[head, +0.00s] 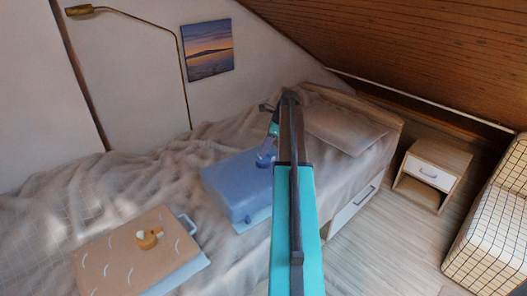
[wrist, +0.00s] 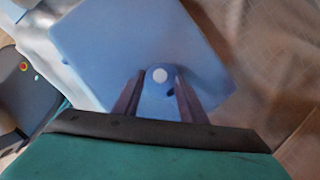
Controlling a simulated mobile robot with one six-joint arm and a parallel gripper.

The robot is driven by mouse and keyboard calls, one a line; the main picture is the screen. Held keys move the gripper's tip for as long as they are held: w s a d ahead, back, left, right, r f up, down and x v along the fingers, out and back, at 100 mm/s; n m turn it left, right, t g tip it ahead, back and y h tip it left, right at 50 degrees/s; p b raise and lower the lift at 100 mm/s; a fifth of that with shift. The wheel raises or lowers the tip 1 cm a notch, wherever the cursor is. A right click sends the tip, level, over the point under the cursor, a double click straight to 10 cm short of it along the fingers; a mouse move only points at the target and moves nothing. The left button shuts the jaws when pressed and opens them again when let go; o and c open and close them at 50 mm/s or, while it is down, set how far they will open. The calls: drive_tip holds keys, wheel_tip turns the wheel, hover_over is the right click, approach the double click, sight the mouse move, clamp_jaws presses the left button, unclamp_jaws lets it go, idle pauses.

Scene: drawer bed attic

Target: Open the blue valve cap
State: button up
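The blue valve cap (wrist: 160,90) stands on top of a blue box (head: 232,186) on the bed. It is a rounded blue piece with a pale round spot, and it also shows beside my arm in the head view (head: 265,156). In the wrist view, my gripper (wrist: 159,88) has its two dark fingers apart, one on each side of the cap. I cannot tell whether they touch it. The box's flat top (wrist: 105,38) lies beyond the fingers. In the head view, my teal and dark arm hides the box's right side and part of the gripper.
A tan box (head: 110,262) with an orange and pale cap (head: 148,238) lies on the bed at the lower left. A brass lamp (head: 80,10) stands by the wall. A nightstand (head: 430,172) and a checked seat (head: 495,225) are at right, with floor between.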

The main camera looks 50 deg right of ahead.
drive_tip(key=shift+x, duration=1.05)
drive_tip(key=shift+c, duration=0.3)
clamp_jaws()
